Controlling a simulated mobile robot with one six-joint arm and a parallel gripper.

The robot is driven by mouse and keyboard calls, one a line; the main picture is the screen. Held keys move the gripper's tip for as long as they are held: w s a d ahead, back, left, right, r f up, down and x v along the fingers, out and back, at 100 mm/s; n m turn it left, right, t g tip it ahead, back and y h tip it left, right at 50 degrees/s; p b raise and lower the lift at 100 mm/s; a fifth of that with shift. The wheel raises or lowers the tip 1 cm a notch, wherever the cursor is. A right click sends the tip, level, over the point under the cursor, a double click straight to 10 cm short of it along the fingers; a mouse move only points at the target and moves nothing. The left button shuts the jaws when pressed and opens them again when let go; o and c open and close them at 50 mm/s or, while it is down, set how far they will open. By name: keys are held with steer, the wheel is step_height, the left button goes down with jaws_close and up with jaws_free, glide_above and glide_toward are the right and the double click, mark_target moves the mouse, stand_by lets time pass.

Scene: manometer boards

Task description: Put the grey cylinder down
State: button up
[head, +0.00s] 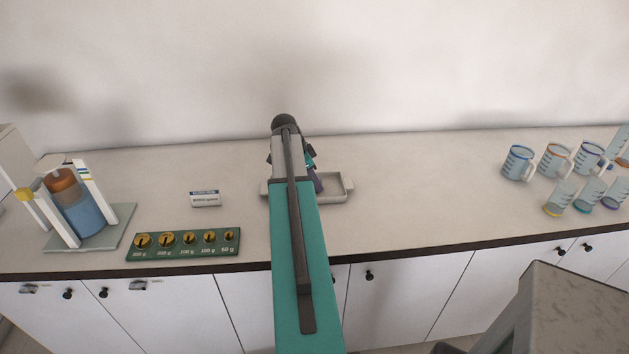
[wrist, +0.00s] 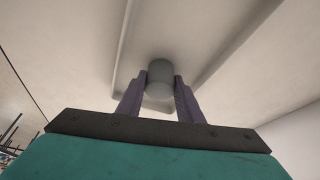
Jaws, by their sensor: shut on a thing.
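The grey cylinder (wrist: 160,74) shows in the wrist view between the two purple fingers of my gripper (wrist: 159,84). The fingers are shut on it from both sides. In the head view my gripper (head: 316,181) is mostly hidden behind my arm, and I cannot make out the cylinder there. It is over or beside a shallow pale tray (head: 340,193) on the counter. I cannot tell whether the cylinder touches anything underneath.
On the counter (head: 420,190), a green weight board (head: 183,254) and a small label sign (head: 205,199) lie left. An apparatus with a blue-and-orange cylinder (head: 77,203) stands far left. Measuring jugs (head: 517,163) and beakers (head: 590,193) stand right. Counter right of the tray is clear.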

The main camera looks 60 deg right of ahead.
steer(key=shift+f, duration=0.15)
steer(key=o, duration=1.3)
steer(key=shift+r, duration=0.25)
steer(key=shift+b+v, duration=1.5)
steer(key=shift+v, duration=4.45)
